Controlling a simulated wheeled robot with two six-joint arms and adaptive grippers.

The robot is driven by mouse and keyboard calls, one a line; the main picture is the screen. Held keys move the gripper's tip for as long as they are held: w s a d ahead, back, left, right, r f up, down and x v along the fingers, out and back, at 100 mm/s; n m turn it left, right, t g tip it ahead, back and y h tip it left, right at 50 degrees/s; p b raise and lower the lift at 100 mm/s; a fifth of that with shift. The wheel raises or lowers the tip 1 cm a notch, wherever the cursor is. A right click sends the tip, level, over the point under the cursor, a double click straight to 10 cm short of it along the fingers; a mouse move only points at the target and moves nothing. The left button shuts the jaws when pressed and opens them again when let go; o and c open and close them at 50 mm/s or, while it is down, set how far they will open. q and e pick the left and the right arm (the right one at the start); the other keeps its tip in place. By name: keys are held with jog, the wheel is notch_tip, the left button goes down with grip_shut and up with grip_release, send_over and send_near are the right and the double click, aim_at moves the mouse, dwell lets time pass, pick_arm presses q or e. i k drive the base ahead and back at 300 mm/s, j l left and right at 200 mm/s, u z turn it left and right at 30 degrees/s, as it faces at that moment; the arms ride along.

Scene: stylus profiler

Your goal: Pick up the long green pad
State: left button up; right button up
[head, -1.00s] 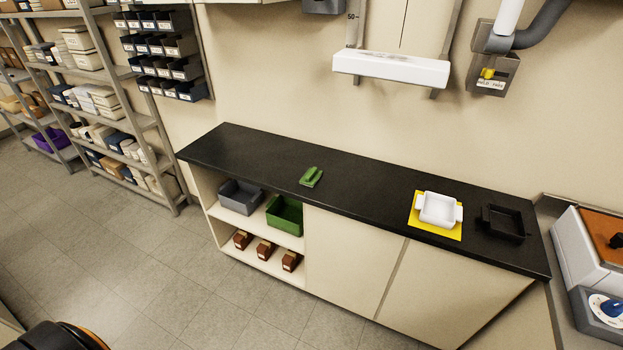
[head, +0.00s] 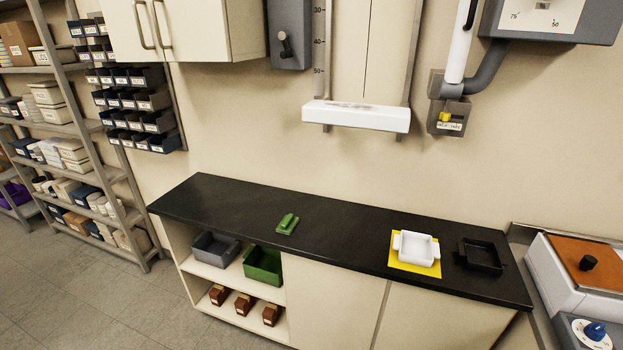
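A small long green pad (head: 288,224) lies on the black countertop (head: 340,231), left of its middle and near the front edge. It has a raised part on top, and nothing touches it. Neither of my grippers shows in the head view.
A white tray (head: 415,247) on a yellow mat (head: 400,267) and a black tray (head: 480,257) stand on the right of the counter. A grey bin (head: 215,249) and a green bin (head: 263,266) sit on the shelf below. A white wall ledge (head: 356,117) hangs above.

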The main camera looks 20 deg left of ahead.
aim_at(288, 224)
jog(key=i+j+z, duration=0.2)
jog(key=j, duration=0.2)
jog(key=j+z, duration=0.2)
jog(key=j, duration=0.15)
jog(key=i+j+z, duration=0.2)
jog(key=j, duration=0.25)
jog(key=k+l, duration=0.05)
jog(key=k, duration=0.05)
